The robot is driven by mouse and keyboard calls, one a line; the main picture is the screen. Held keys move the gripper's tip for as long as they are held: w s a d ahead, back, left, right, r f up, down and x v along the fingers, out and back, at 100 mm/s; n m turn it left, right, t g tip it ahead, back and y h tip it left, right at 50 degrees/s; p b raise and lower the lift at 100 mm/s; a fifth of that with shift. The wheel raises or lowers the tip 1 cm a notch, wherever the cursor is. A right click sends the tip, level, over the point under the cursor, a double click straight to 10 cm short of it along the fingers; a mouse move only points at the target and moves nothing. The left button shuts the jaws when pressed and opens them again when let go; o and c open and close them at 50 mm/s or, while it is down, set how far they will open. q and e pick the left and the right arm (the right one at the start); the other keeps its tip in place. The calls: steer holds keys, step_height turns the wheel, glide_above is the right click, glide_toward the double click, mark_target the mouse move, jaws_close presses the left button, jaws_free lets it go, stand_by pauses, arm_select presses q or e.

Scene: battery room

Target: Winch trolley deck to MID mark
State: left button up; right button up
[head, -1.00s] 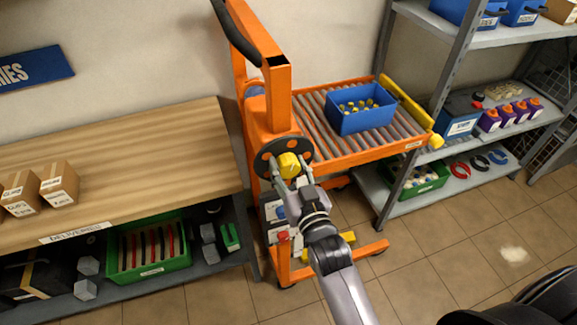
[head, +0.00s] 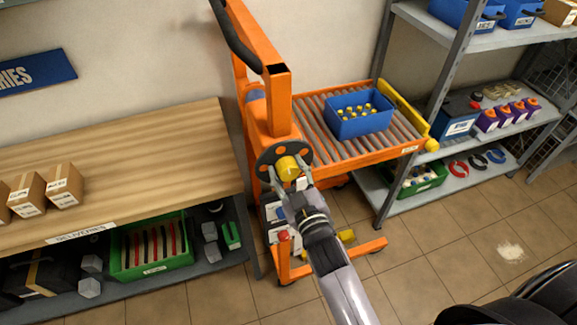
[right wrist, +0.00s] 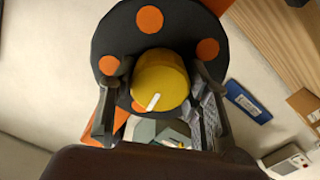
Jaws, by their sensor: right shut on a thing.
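The orange trolley (head: 279,100) stands between the wooden bench and the grey shelf. Its roller deck (head: 312,122) carries a blue bin (head: 360,122) of yellow-topped items. A dark winch wheel with orange spots (head: 266,160) is on the mast, with a yellow knob (head: 287,168) standing out from it. My right gripper (head: 290,182) is shut on the yellow knob. In the right wrist view the knob (right wrist: 160,80) sits between my two fingers, in front of the dark wheel (right wrist: 118,40). No MID mark can be made out. My left gripper is not in view.
The wooden bench (head: 150,150) at left holds cardboard boxes (head: 63,186), with a green crate (head: 180,258) below. The grey shelf (head: 462,160) at right stands close to the deck.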

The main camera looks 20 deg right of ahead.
steer(key=n+p, duration=0.1)
steer(key=n, duration=0.3)
steer(key=shift+n, duration=0.4)
steer(key=n, duration=1.4)
steer(key=shift+n, duration=0.3)
steer(key=n, duration=0.3)
steer(key=shift+p, duration=0.4)
steer(key=n+p, duration=0.1)
steer(key=n, duration=0.3)
steer(key=n+p, duration=0.2)
steer(key=n, duration=0.2)
steer(key=shift+n+p, duration=0.65)
steer(key=shift+n, duration=1.05)
steer(key=shift+f, duration=0.1)
